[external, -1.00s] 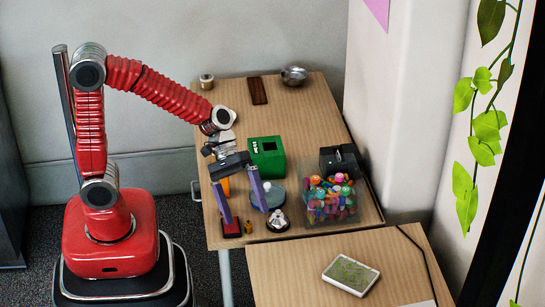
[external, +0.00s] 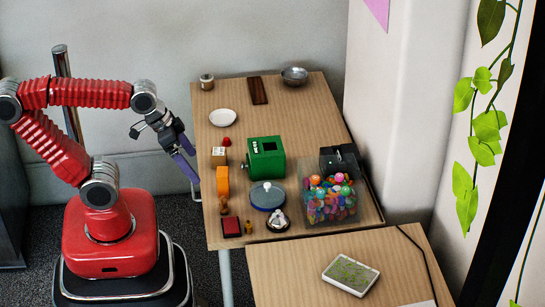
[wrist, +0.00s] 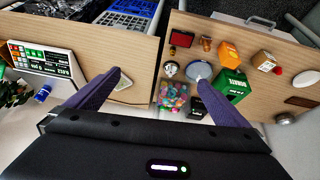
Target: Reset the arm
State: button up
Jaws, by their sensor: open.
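My gripper (external: 181,155) is at the end of the red arm, left of the wooden table (external: 318,100) in the external view. Its two purple fingers point down and to the right. In the wrist view my gripper (wrist: 160,85) shows its fingers wide apart with nothing between them. It is clear of the table objects.
On the table are a green box (external: 266,158), an orange block (external: 222,180), a grey-lidded round dish (external: 267,195), a bell (external: 278,220), a clear bin of colourful items (external: 330,203), a white plate (external: 222,118) and a metal bowl (external: 294,76). A second table (external: 300,265) stands in front.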

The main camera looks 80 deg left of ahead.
jog(key=shift+s+a+r+y, duration=0.25)
jog(key=shift+s+a+y, duration=0.05)
jog(key=shift+a, duration=0.3)
